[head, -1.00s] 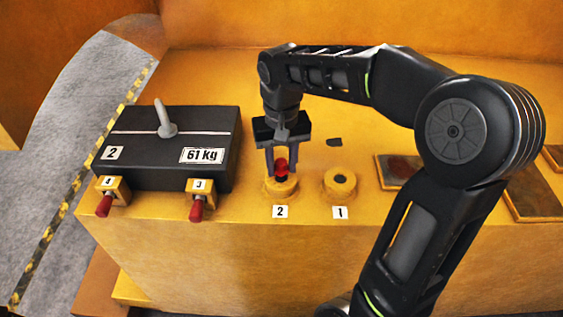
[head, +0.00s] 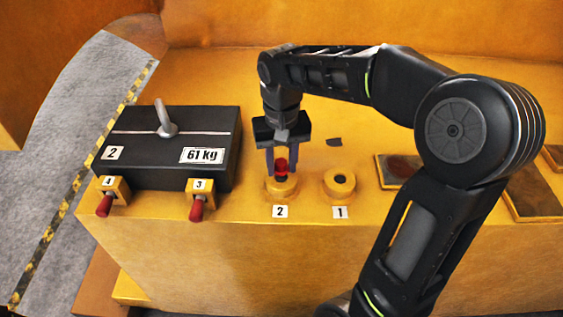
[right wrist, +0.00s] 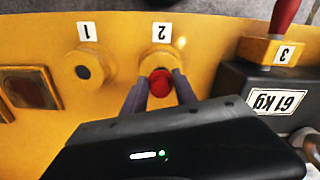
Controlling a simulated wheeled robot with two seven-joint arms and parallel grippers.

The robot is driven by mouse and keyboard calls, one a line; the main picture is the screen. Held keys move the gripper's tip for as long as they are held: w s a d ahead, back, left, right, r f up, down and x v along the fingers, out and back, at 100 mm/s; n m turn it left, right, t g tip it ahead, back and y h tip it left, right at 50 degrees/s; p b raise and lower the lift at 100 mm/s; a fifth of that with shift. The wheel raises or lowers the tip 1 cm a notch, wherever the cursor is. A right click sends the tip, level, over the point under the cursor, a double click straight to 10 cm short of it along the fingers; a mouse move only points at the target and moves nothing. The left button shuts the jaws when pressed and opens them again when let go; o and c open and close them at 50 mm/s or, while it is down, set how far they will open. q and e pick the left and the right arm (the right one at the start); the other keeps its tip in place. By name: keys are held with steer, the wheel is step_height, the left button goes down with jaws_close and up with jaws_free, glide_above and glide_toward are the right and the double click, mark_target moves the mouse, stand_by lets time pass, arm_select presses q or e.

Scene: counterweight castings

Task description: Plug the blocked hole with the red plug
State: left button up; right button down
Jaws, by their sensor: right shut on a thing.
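The red plug (head: 281,166) is between the fingertips of my right gripper (head: 282,164), which is shut on it. It also shows in the right wrist view (right wrist: 160,82). The plug is directly over the yellow ring-shaped socket labelled 2 (head: 282,189), with a dark patch just below its red head. I cannot tell whether its lower end is inside the hole. The socket labelled 1 (head: 339,184) stands to the right, with a dark centre and no plug in it. My left gripper is not in view.
A black 61 Kg block (head: 170,147) with a grey handle stands left of the sockets. Red-handled latches 4 (head: 104,204) and 3 (head: 197,208) are at its front. A small dark flat piece (head: 334,142) lies behind socket 1. Brown plates (head: 532,190) lie at the right.

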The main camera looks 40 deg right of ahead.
mark_target(281, 163)
steer(key=shift+f+b, duration=0.8)
steer(key=shift+f, duration=0.3)
stand_by(0.4)
steer(key=c, duration=0.9)
jaws_free()
steer(key=shift+r, duration=0.1)
step_height(281, 163, up, 8)
steer(key=shift+f, duration=0.2)
stand_by(0.4)
